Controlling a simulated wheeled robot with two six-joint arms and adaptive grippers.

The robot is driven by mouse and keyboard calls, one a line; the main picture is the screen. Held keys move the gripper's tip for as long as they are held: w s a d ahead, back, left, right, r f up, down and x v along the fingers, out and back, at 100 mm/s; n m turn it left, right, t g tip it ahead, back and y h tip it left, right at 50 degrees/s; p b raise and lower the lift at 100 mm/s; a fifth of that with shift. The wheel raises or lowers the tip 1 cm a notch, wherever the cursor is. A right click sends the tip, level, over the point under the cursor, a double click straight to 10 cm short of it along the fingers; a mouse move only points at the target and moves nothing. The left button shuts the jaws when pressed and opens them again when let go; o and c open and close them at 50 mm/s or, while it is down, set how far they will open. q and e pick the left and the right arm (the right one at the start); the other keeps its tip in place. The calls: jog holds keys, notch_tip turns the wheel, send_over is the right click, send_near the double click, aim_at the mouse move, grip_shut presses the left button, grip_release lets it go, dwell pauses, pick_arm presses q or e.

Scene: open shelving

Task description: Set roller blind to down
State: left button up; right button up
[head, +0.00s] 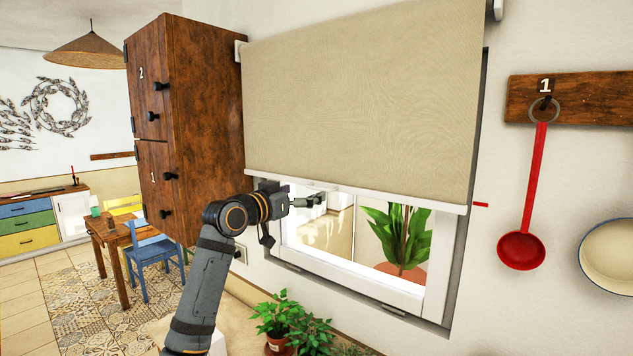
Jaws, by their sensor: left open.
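The beige roller blind (365,95) hangs over the window and covers its upper part. Its pale bottom bar (400,197) sits above the lower part of the window (330,262), where glass and frame show uncovered. My left gripper (318,199) is open, just below the bottom bar near the blind's left half. I cannot tell whether it touches the bar. Nothing shows between its fingers. My right gripper is not in view.
A wooden cabinet (195,110) stands close to the left of the blind. A potted plant (398,235) shows through the glass, and green plants (290,318) stand below the window. A red ladle (529,205) hangs from a wooden rack (590,98) at right.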

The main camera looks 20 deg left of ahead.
aim_at(316, 189)
pick_arm(q)
jog(key=x, duration=0.1)
jog(key=p+x, duration=0.1)
jog(key=x, duration=0.1)
jog(key=p+x, duration=0.1)
jog(key=shift+w+d+r, duration=0.25)
jog(key=shift+d+r, duration=0.05)
jog(key=shift+w+f, duration=0.3)
jog(key=shift+w, duration=0.25)
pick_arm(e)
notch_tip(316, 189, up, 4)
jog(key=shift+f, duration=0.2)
pick_arm(q)
jog(key=shift+c, duration=0.3)
jog(key=shift+s+d, duration=0.1)
jog(key=c, duration=1.6)
jog(key=shift+f+b, duration=11.85)
jog(key=shift+f, duration=4.45)
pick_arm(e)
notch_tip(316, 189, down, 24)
